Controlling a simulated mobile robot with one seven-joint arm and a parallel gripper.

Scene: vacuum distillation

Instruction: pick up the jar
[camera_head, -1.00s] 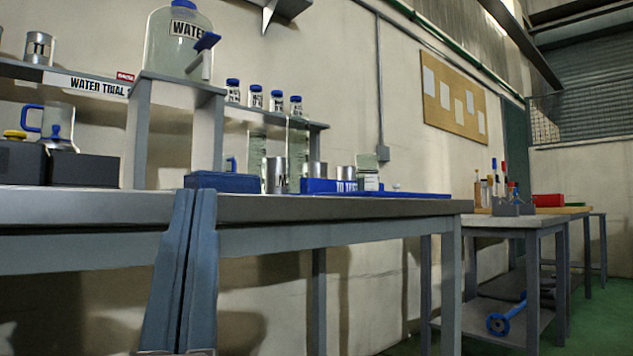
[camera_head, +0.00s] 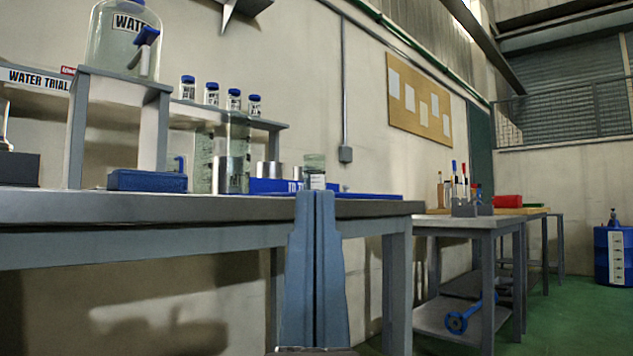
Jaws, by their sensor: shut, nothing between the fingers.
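A small clear jar (camera_head: 315,164) with a greenish upper part and a pale label stands on the grey bench (camera_head: 150,206), behind the blue tray edge. Several small blue-capped bottles (camera_head: 211,95) with labels stand on the shelf above. My gripper (camera_head: 315,194) points upward in front of the bench edge, its two blue-grey fingers together and empty. Its tips lie just below the jar in the picture, nearer the camera and apparently not touching it. The jar's base is partly hidden behind the tips.
A blue tray (camera_head: 374,196) runs along the bench. Tall glass cylinders (camera_head: 236,152), a metal cup and a blue box (camera_head: 147,181) stand to the left. A large water jug (camera_head: 112,45) sits on the raised shelf. A second bench (camera_head: 470,222) stands right.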

